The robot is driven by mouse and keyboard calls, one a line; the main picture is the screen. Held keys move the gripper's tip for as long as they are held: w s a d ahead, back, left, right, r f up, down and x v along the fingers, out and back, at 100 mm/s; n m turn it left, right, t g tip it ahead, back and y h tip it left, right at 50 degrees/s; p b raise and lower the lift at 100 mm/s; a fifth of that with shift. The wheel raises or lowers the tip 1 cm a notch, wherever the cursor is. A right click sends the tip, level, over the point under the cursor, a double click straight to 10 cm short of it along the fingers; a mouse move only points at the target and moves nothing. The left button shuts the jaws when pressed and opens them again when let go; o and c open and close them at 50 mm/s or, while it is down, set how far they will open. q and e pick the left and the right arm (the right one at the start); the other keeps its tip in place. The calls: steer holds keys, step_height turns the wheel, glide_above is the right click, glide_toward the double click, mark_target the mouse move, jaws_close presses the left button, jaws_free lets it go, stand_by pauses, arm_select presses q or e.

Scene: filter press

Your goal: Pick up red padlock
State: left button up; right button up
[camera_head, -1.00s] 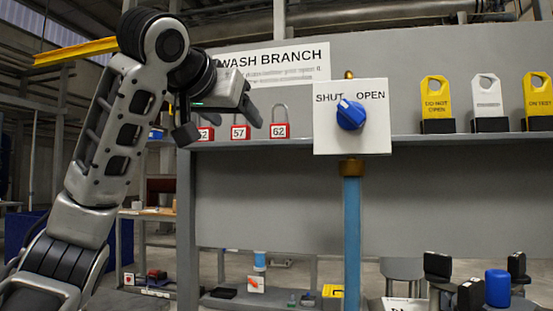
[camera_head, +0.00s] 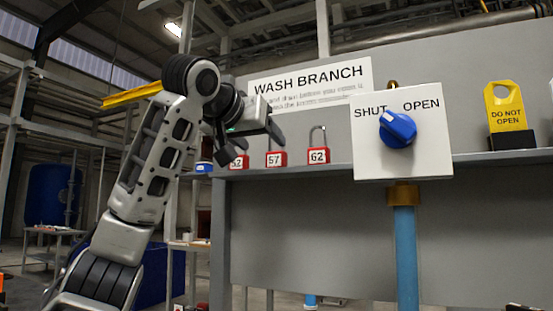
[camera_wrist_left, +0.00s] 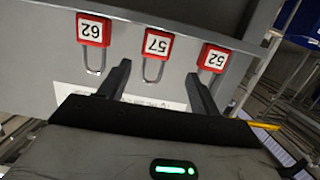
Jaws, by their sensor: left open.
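Three red padlocks with white number labels stand in a row on the grey shelf: 52 (camera_head: 238,162), 57 (camera_head: 276,158) and 62 (camera_head: 318,155). Their grey shackles point up. My left gripper (camera_head: 250,135) is open and empty beside the row, near padlocks 52 and 57, and partly covers 52. In the left wrist view the padlocks appear upside down: 62 (camera_wrist_left: 93,30), 57 (camera_wrist_left: 157,43) and 52 (camera_wrist_left: 213,58). There padlock 57 lies between the lines of the two open fingers (camera_wrist_left: 160,88), beyond their tips. My right gripper is not seen.
The grey shelf (camera_head: 440,161) runs along the grey panel. A white valve plate with a blue knob (camera_head: 397,129) stands right of the padlocks. A yellow "DO NOT OPEN" tag (camera_head: 503,108) is farther right. The "WASH BRANCH" sign (camera_head: 310,84) is behind.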

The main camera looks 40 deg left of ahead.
mark_target(274, 152)
arm_select(q)
steer(key=shift+d+x, duration=0.2)
steer(key=shift+x, duration=1.15)
steer(key=shift+d+x, duration=0.15)
steer(key=shift+x, duration=1.2)
steer(key=shift+w+f, duration=0.1)
steer(key=shift+f, duration=0.05)
steer(key=c, duration=1.1)
